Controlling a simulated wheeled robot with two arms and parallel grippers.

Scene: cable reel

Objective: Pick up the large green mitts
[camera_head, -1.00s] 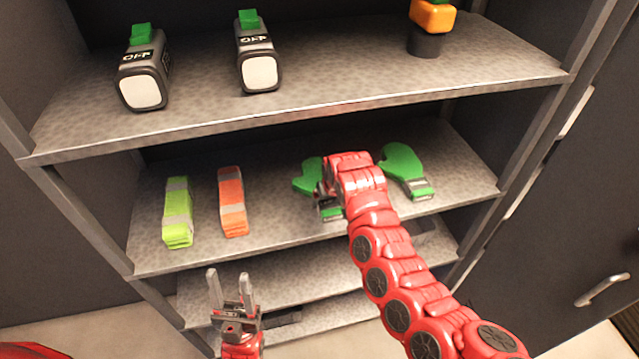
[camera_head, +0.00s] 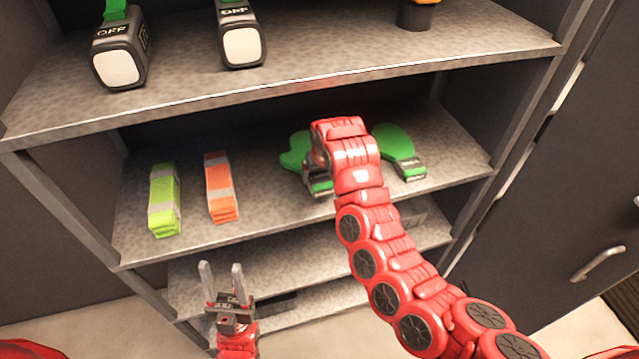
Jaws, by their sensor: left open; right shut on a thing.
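Two green mitts with dark and grey cuffs lie on the middle shelf. The left mitt (camera_head: 294,158) is partly covered by my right gripper (camera_head: 318,180) and wrist. The right mitt (camera_head: 398,146) lies just right of my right arm, its thumb side partly hidden. My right gripper is at the left mitt's cuff, shut on it, though the fingertips are mostly hidden by the wrist. The mitt appears still at shelf level. My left gripper (camera_head: 222,282) is open and empty, fingers pointing up, in front of the lower shelves.
On the middle shelf (camera_head: 260,215), a folded yellow-green item (camera_head: 164,203) and a folded orange item (camera_head: 220,190) lie to the left. A cabinet door handle (camera_head: 598,263) is at right.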

